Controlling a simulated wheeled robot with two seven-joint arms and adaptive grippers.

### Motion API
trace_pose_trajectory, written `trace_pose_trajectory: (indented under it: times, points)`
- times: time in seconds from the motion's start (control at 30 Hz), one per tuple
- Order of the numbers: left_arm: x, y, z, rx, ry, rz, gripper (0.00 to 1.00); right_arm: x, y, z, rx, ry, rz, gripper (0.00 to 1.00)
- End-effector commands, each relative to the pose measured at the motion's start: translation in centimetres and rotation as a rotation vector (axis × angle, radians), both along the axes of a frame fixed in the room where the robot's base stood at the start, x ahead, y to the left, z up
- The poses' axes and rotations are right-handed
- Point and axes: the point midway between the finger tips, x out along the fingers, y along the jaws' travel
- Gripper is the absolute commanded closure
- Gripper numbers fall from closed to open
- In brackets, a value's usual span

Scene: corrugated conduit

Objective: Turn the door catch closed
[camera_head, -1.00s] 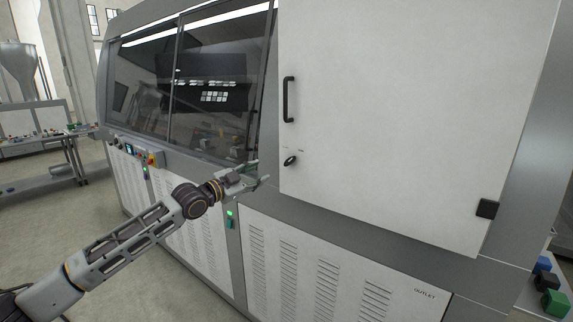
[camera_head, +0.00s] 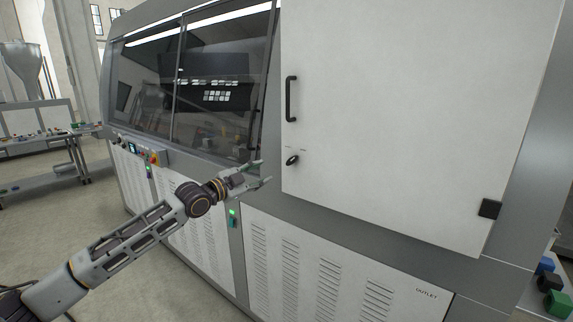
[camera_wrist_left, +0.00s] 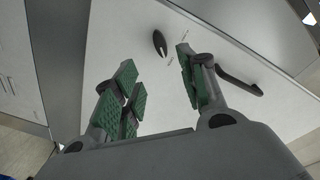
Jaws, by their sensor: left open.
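The door catch (camera_head: 292,160) is a small black turning knob on the white door (camera_head: 400,110), below the black door handle (camera_head: 291,99). Small markings sit beside it, too small to read. In the left wrist view the catch (camera_wrist_left: 160,43) is a dark oval beyond the fingertips, and the handle (camera_wrist_left: 240,82) shows at the right. My left gripper (camera_head: 267,172) is open and empty, to the left of the catch and apart from it. Its green finger pads (camera_wrist_left: 158,88) are spread wide in the wrist view. My right gripper is in neither view.
The door lies flat in the machine front, with a black block (camera_head: 489,208) at its lower right. A dark glazed window (camera_head: 205,85) is at the left. Louvred panels (camera_head: 330,275) lie below. Coloured blocks (camera_head: 553,290) stand at the far right.

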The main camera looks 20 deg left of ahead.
Motion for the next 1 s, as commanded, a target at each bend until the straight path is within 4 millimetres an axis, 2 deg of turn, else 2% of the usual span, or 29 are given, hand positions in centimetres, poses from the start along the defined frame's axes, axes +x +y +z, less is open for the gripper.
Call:
trace_pose_trajectory:
  times: [0.37,1.0]
  points:
    - [1.7,-0.7,0.2,-0.004,-0.001,0.001,0.58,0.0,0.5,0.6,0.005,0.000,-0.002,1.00]
    - [6.5,-3.0,0.2,-0.003,0.000,0.000,0.58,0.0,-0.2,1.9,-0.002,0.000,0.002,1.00]
